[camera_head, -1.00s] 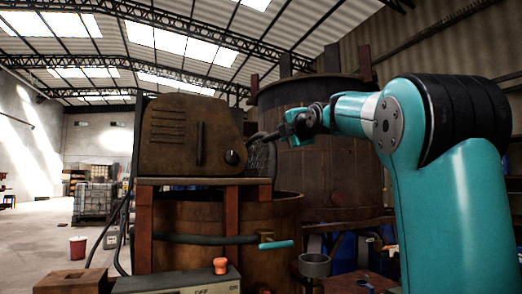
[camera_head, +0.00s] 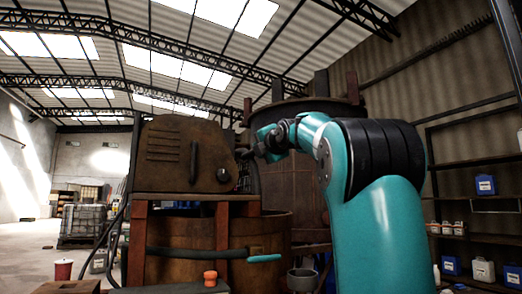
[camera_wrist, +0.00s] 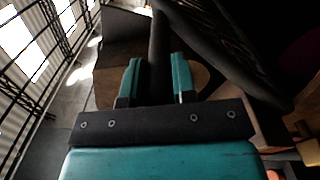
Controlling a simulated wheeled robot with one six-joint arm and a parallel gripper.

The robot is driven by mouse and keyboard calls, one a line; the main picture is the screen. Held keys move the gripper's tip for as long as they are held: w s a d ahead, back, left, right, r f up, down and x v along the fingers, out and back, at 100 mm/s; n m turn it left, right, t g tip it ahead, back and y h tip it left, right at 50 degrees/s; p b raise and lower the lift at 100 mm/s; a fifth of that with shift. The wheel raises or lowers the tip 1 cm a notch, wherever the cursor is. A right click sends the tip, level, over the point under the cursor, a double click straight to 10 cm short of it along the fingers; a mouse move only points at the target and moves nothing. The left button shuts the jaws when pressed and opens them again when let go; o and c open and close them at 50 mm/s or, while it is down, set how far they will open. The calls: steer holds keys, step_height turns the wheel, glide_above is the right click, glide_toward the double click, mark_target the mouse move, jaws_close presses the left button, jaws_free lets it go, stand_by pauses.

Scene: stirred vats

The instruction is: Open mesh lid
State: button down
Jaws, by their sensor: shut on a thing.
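The mesh lid (camera_head: 243,178) is a dark panel at the right side of the rusty machine housing (camera_head: 165,165), mostly hidden in the head view. In the wrist view the dark mesh lid (camera_wrist: 235,50) slants across the upper right. My gripper (camera_head: 246,146) is beside the housing's upper right edge. In the wrist view my gripper (camera_wrist: 157,78) has its two teal fingers on either side of a dark bar, which seems to be part of the lid. The exact contact is in shadow.
A brown wooden vat (camera_head: 185,236) stands under the housing, with a teal-handled lever (camera_head: 264,258) on its side. A larger dark vat (camera_head: 302,190) stands behind my arm. An orange knob (camera_head: 210,278) is at the front. Shelves with containers (camera_head: 485,185) stand right; open floor lies left.

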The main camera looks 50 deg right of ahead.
steer(key=c, duration=0.9)
jaws_free()
steer(key=b+v, duration=0.4)
steer(key=v, duration=1.3)
steer(key=shift+s+a+b, duration=0.15)
steer(key=shift+s+b, duration=0.05)
steer(key=shift+b, duration=0.15)
